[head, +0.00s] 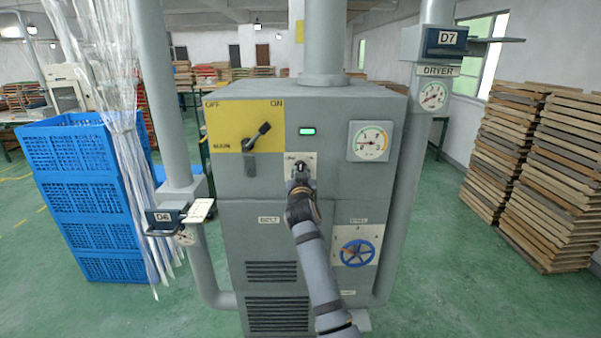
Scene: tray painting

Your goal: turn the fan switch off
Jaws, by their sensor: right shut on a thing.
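A grey machine cabinet (234,185) stands in the middle of the head view. A small pale switch plate (312,159) sits on its front, below a lit green indicator (307,131). My right gripper (300,168) reaches up from below to this plate. It is shut on the small dark switch knob, which I take to be the fan switch. The gripper covers most of the knob and part of the plate. The plate's lettering is too small to read, and I cannot tell the knob's setting. My left gripper is not in view.
A black main lever (256,137) on a yellow OFF/ON panel tilts toward ON. A dial gauge (371,141) and blue handwheel (357,253) are to the right. Blue crates (75,150) stand left, stacked wooden trays (555,200) right.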

